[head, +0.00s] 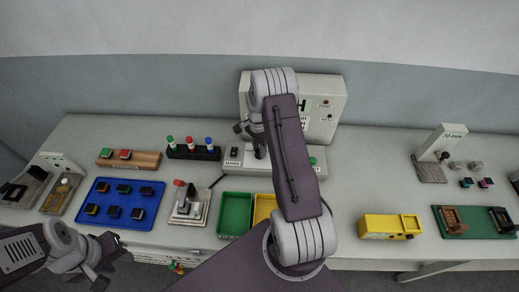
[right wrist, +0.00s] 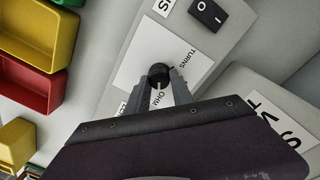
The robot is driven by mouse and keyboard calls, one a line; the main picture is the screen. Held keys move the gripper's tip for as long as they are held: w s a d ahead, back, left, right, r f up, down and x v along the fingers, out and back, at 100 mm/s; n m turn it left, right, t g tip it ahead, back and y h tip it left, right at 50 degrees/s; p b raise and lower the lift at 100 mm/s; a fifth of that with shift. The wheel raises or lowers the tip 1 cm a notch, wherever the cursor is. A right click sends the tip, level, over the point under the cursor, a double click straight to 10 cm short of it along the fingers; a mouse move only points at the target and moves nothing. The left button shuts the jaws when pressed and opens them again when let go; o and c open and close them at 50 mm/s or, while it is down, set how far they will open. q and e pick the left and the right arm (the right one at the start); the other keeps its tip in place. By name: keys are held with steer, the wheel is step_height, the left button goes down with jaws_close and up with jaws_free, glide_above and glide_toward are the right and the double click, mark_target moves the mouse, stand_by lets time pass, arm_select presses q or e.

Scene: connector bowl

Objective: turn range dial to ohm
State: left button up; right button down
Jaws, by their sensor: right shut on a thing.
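The range dial (right wrist: 159,70) is a small round black knob on a white label plate of the grey tester console (right wrist: 120,105). The word OHM shows on the plate below it and TURNS to its upper right. I cannot make out clearly where the dial's pointer is. My right gripper (right wrist: 160,79) is shut on the dial, one grey finger on each side. In the head view my right arm covers most of the console (head: 317,158), and the dial cannot be told apart. My left gripper (head: 112,246) is at the lower left, away from the console; its jaw opening is unclear.
A black rocker switch (right wrist: 208,14) sits near the dial. A tall panel box (head: 334,98) stands behind the console. Green (head: 235,214) and yellow (head: 263,204) bins stand in front. A blue tray (head: 103,216) is left, a yellow block (head: 380,227) right.

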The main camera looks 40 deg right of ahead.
mark_target(258, 151)
steer(key=c, duration=1.1)
jaws_free()
steer(key=r, duration=0.3)
steer(key=r+b, duration=0.1)
steer(key=r, duration=0.5)
steer(key=shift+w+b, duration=0.25)
steer(key=shift+b, duration=0.15)
steer(key=shift+a, duration=0.1)
